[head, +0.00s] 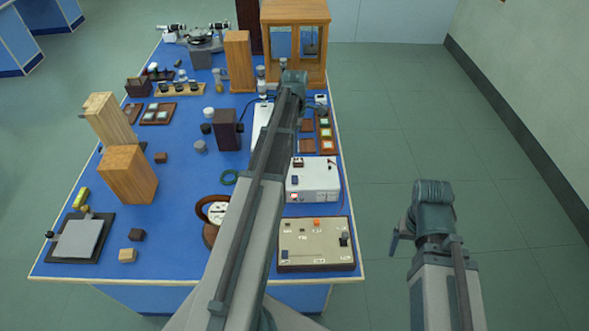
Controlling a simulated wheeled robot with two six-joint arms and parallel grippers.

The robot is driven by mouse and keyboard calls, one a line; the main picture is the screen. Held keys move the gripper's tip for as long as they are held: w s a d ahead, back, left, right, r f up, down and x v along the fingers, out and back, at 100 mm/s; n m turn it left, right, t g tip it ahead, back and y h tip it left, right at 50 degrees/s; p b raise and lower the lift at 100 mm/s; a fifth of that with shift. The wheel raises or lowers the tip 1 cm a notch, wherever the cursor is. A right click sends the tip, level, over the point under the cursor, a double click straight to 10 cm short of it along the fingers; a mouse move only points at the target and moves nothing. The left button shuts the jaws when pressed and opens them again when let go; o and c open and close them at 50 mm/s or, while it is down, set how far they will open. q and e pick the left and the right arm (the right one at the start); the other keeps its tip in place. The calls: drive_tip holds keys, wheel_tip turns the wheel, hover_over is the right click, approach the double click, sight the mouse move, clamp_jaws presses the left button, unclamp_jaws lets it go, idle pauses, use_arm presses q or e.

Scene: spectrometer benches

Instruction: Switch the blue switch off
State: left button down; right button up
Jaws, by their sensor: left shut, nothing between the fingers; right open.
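A small dark blue piece (295,181) sits on the front of the white instrument box (319,181) at the right side of the blue table. Another small dark blue piece (284,254) sits on the beige control panel (316,257) at the near right corner. I cannot tell which is the blue switch, nor its position. My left gripper (293,78) is shut and empty, reaching far over the table beyond both; its fingertips are mostly hidden. My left arm covers the left edges of the box and panel. My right gripper (400,238) is open and empty, off the table to the right.
A round dial meter (212,213) stands left of my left arm. Wooden blocks (128,175) and a dark box (228,130) stand further left. A glass-fronted wooden cabinet (296,14) is at the back. The floor right of the table is clear up to the wall.

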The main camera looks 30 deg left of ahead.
sight(295, 181)
use_arm(q)
drive_tip(key=shift+a+r, duration=0.1)
drive_tip(key=shift+a, duration=0.1)
idle(0.3)
drive_tip(key=f+b, duration=0.4)
drive_tip(key=s+f+b, duration=0.1)
drive_tip(key=f+b, duration=0.4)
drive_tip(key=d+f+b, duration=0.1)
drive_tip(key=f+b, duration=0.4)
drive_tip(key=shift+s, duration=0.3)
